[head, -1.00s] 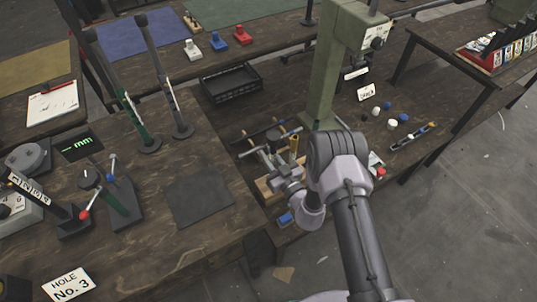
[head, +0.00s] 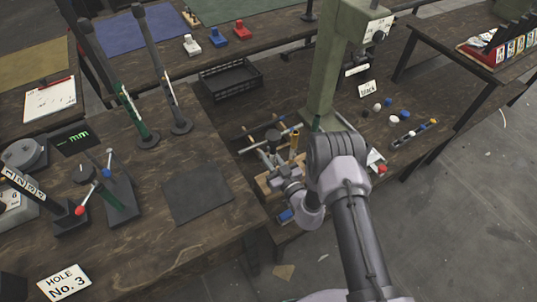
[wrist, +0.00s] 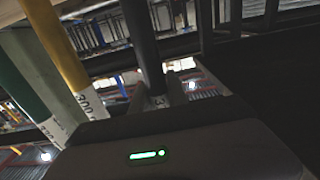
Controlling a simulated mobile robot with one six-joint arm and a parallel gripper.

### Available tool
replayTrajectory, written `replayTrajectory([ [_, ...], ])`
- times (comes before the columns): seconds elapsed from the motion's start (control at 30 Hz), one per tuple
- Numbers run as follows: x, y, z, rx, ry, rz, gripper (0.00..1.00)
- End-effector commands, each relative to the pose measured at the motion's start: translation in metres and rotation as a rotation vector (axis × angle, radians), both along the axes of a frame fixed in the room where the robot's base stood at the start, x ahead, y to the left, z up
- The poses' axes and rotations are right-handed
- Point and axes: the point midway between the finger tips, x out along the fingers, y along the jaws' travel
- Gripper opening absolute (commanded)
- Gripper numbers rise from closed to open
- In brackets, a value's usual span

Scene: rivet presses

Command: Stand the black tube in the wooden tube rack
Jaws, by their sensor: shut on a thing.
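My gripper (head: 283,170) is shut on the black tube (wrist: 143,45), which stands roughly upright between the fingers in the wrist view. In the head view the top of a dark tube (head: 273,136) shows just above my gripper. The wooden tube rack (head: 264,184) shows as a pale strip beside and below my gripper, partly hidden by it. A yellow tube (head: 294,142) stands just right of the held tube; it also shows in the wrist view (wrist: 58,45). A green tube (wrist: 22,90) is left of it there. I cannot tell whether the black tube's lower end is in the rack.
The green press column (head: 322,85) rises close behind my arm. Several rods (head: 262,140) lie near the rack. A black tray (head: 230,80) stands behind. Small black, white and blue pieces (head: 393,118) lie to the right. A dark mat (head: 197,193) lies on the left table.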

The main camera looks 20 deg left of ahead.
Motion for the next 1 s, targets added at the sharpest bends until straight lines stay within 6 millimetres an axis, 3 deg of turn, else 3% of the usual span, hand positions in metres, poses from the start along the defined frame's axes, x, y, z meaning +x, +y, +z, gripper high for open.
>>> replayTrajectory([
  [0.27, 0.000, 0.000, -0.008, 0.000, 0.000, 0.000, 0.00],
  [0.3, 0.000, 0.000, -0.007, 0.000, 0.000, 0.000, 0.23],
  [0.4, 0.000, 0.000, -0.007, 0.000, 0.000, 0.000, 0.43],
  [0.43, 0.000, 0.000, -0.007, 0.000, 0.000, 0.000, 0.45],
  [0.77, -0.003, -0.004, -0.007, 0.001, 0.002, -0.001, 0.45],
  [0.87, -0.014, -0.017, -0.005, -0.003, 0.005, -0.001, 0.45],
  [1.0, -0.040, -0.048, -0.003, -0.001, 0.007, -0.005, 0.45],
])
